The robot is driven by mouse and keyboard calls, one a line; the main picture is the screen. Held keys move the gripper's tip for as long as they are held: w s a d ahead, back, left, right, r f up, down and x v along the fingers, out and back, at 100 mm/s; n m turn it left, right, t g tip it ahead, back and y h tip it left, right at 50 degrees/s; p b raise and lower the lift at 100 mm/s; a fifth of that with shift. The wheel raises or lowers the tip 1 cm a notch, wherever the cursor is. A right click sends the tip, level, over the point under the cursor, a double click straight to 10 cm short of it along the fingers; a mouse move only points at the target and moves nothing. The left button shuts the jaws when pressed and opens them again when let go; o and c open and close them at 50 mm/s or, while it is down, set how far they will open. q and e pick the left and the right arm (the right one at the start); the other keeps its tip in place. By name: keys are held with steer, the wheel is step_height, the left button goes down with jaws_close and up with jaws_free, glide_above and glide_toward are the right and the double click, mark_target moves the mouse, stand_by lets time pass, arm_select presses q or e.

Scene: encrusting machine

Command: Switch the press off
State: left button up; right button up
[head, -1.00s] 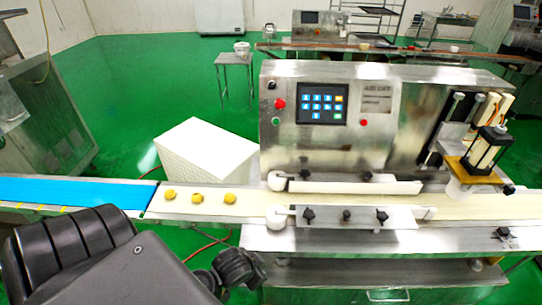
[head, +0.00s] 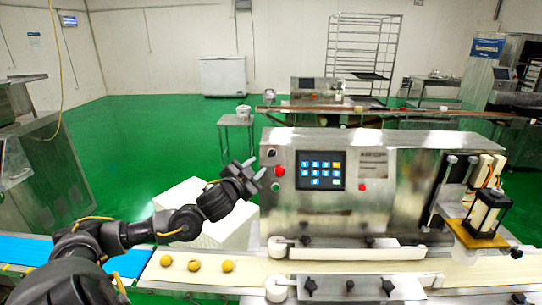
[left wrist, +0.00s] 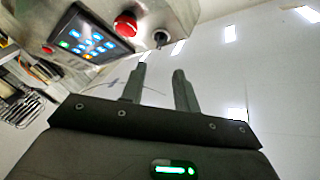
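The press (head: 410,215) is a steel machine with a lit touchscreen (head: 320,170) on its front. Left of the screen are a dark rotary switch (head: 271,153), a red button (head: 279,170) and a green button (head: 276,187). My left gripper (head: 255,170) is beside the press's left edge, close to these controls. Its two fingers are apart with nothing between them. In the left wrist view, the rotary switch (left wrist: 160,38) and red button (left wrist: 125,25) lie beyond the fingertips (left wrist: 157,78), not touching them. The switch's setting is too small to tell. My right gripper is not in view.
A conveyor belt (head: 150,262) with a few yellow dough balls (head: 196,266) runs along the press front. A white crate (head: 190,205) stands behind the belt. A small steel table (head: 237,122) is farther back.

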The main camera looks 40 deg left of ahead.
mark_target(272, 153)
arm_select(q)
steer(key=p+x, duration=0.4)
steer(key=x, duration=0.6)
steer(key=shift+w+a+f, duration=0.1)
steer(key=shift+w, duration=0.35)
jaws_close()
